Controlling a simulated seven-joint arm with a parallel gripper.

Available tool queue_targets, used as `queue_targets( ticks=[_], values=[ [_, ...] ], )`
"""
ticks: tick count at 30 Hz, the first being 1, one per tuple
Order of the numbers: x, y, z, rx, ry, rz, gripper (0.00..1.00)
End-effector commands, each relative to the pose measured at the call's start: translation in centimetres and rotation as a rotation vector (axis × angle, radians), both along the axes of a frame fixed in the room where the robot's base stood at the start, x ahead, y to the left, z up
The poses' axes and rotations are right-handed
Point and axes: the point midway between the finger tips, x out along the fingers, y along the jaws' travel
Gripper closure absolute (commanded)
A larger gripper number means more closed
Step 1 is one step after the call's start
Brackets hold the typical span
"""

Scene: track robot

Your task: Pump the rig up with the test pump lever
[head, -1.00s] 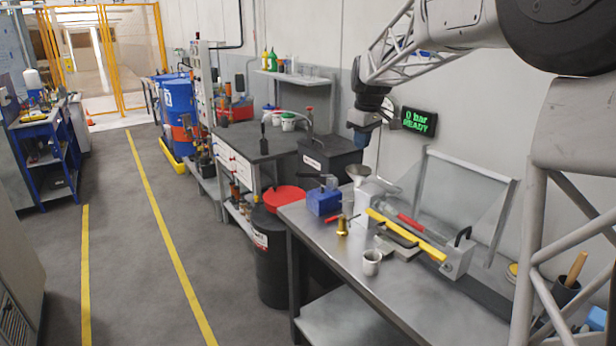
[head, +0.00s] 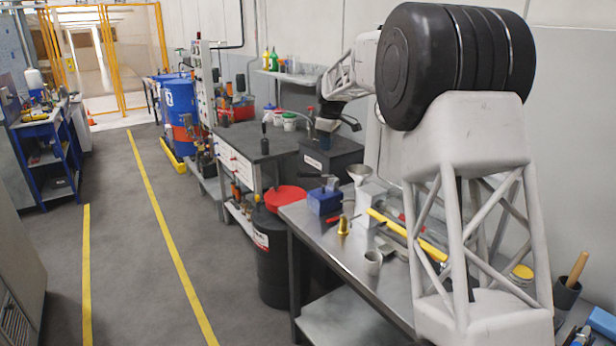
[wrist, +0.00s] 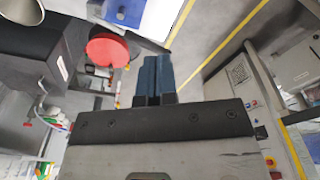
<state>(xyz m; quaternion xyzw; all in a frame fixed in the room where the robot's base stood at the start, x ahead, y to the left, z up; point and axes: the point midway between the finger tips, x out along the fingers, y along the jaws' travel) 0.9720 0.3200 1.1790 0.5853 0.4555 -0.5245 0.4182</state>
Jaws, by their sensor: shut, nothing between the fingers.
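In the head view a yellow bar (head: 385,220) lies along the metal bench, partly hidden by my arm. A small red part (head: 401,216) shows beside it; I cannot tell for sure which one is the pump lever. The grey pump block at the bar's near end is hidden behind my arm. My gripper (head: 325,142) is in the air above the dark cabinet, left of and apart from the bar. In the wrist view my gripper's dark blue fingers (wrist: 153,78) are together and empty. The pressure display is hidden now.
A black drum (head: 268,250) with a red lid (head: 285,195) stands left of the bench. The floor aisle (head: 110,250) is clear.

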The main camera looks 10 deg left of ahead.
Motion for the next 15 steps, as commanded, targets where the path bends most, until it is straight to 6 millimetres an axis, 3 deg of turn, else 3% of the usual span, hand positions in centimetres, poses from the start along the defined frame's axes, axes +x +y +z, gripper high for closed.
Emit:
queue_targets(
  ticks=[6, 15],
  values=[
    [2.5, 3.0, -2.3, 0.0, 0.008, 0.075, 1.0],
    [4.7, 5.6, -4.3, 0.001, 0.01, 0.147, 1.0]
  ],
)
